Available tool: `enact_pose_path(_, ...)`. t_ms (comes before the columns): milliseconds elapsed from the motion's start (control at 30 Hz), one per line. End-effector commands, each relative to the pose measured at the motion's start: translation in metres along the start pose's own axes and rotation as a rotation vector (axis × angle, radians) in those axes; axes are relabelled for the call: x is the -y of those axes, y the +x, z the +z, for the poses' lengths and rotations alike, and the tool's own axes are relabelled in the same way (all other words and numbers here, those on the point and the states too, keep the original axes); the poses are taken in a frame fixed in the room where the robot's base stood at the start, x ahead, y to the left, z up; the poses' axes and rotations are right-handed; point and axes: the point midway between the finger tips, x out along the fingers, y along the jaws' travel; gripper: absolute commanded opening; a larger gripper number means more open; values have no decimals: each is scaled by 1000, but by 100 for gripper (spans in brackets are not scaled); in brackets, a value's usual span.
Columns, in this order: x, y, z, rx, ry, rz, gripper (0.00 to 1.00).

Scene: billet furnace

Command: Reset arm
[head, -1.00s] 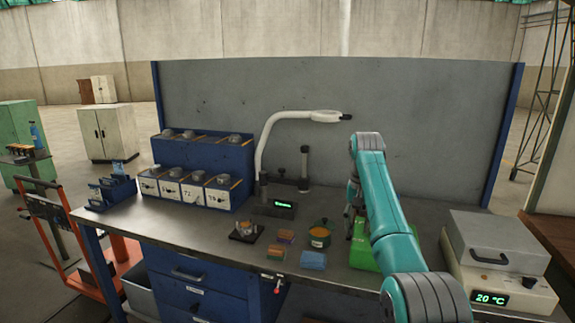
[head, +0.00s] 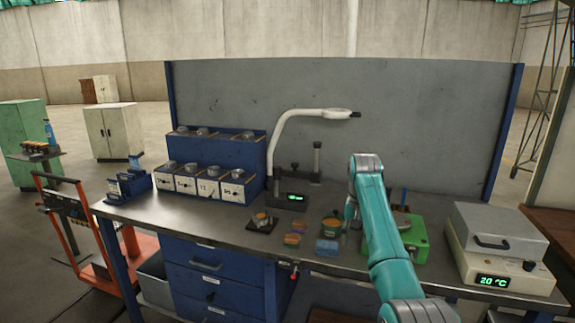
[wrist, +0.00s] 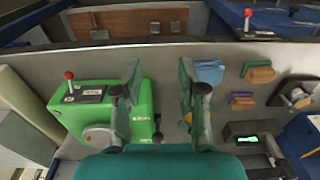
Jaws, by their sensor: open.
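My teal arm reaches over the workbench in the head view, and its gripper (head: 350,208) is partly hidden behind the forearm. A green box (wrist: 105,115) with a red-knobbed lever lies left of the fingers there. It also shows in the head view (head: 415,245), partly behind my arm.
A grey-lidded heater (head: 500,245) reads 20 °C at the right.

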Motion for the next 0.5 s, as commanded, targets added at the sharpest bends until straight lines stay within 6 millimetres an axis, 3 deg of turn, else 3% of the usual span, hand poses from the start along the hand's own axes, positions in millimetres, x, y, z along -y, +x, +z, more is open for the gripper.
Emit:
enact_pose_path(267,-2,73,6,-54,-16,-16,41)
enact_pose_path(500,-7,172,28,-145,-38,-40,41)
